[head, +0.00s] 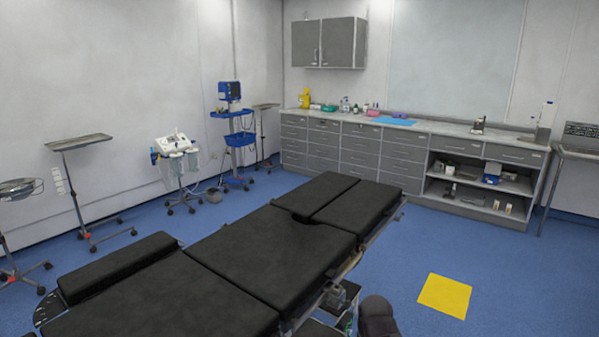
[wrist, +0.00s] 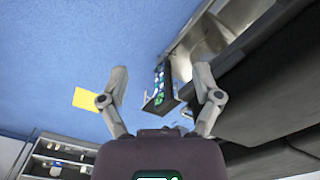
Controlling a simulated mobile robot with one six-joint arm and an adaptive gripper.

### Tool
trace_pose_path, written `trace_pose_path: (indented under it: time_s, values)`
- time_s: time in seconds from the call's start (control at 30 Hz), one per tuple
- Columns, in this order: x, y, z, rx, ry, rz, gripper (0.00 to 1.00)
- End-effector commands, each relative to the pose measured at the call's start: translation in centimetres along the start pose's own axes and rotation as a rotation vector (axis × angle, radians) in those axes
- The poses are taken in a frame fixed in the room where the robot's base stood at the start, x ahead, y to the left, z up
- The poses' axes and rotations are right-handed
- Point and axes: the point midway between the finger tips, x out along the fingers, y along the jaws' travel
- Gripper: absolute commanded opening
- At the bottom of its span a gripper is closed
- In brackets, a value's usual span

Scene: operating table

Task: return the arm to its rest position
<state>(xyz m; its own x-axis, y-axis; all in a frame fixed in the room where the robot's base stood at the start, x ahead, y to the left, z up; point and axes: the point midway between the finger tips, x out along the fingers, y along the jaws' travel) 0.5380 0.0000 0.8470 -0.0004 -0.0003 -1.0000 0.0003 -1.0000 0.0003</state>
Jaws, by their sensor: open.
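My gripper (wrist: 161,74) shows in the wrist view with its two fingers spread wide and nothing held between them. Beyond the fingers is a small dark holder with bottles (wrist: 159,86), close to the side of the black operating table (wrist: 262,85). In the head view, a dark rounded part of my arm (head: 377,318) rises at the bottom edge, to the right of the operating table (head: 270,250). My gripper itself does not show in the head view.
A yellow square (head: 445,296) lies on the open blue floor at the right. Grey cabinets (head: 385,165) line the back wall. A wheeled stand (head: 78,138), a white device (head: 175,145) and a blue cart (head: 233,125) stand at the left beyond the table.

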Motion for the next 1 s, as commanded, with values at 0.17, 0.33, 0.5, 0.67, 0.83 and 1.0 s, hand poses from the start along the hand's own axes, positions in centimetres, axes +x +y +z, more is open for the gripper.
trace_pose_path:
  time_s: [0.17, 0.33, 0.5, 0.67, 0.83, 1.0]
  values:
    - [-4.1, 0.0, 0.0, 0.0, 0.0, 0.0, 0.82]
    - [-6.0, 0.0, 0.0, 0.0, 0.0, 0.0, 0.82]
    - [-6.7, 0.0, 0.0, 0.0, 0.0, 0.0, 0.82]
    - [-6.7, 0.0, 0.0, 0.0, 0.0, 0.0, 0.82]
    - [-6.6, 0.0, 0.0, 0.0, 0.0, 0.0, 0.82]
    - [-6.6, 0.0, 0.0, 0.0, 0.0, 0.0, 0.82]
